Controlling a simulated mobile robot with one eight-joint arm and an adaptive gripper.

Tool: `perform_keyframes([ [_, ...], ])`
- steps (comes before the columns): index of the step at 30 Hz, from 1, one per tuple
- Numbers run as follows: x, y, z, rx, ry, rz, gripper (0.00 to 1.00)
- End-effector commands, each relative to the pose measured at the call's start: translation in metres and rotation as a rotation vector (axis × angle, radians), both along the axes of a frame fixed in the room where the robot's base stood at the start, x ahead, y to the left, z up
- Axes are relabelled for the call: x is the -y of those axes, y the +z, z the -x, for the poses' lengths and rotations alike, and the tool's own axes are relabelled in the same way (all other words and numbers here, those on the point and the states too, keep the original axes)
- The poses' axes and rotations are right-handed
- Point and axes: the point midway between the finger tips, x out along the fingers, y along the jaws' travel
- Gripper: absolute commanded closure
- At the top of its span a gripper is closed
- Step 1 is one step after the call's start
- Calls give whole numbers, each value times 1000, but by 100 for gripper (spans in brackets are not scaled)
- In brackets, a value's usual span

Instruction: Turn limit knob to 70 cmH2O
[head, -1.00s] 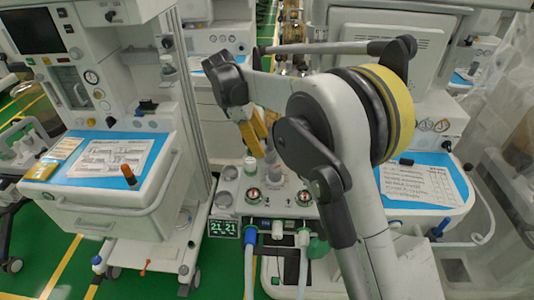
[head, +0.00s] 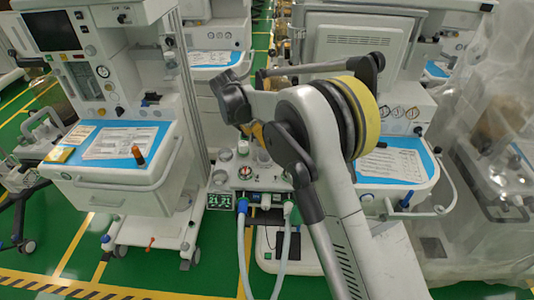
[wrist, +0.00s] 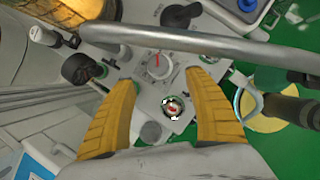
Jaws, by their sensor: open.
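A knobbed control panel (head: 226,182) stands below my arm in the head view. In the wrist view my gripper (wrist: 164,100) is open and empty, with its two yellow fingers spread above that panel. A round dial with a red mark (wrist: 158,65) lies between and beyond the fingertips; it looks like the limit knob, but its scale is too small to read. A round gauge (wrist: 172,107) and a grey knob (wrist: 151,131) also show between the fingers. In the head view my arm hides the gripper's tips and part of the panel.
A grey rail (wrist: 220,45) crosses the wrist view beyond the dial. A black knob (wrist: 80,70) is left of the fingers. A cart (head: 120,175) stands left.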

Motion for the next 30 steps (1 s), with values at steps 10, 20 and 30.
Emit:
perform_keyframes([
  [10,20,-66,-17,-2,-5,0,38],
  [20,27,-88,-23,-1,-4,0,38],
  [30,27,-88,-23,-1,-4,-1,76],
])
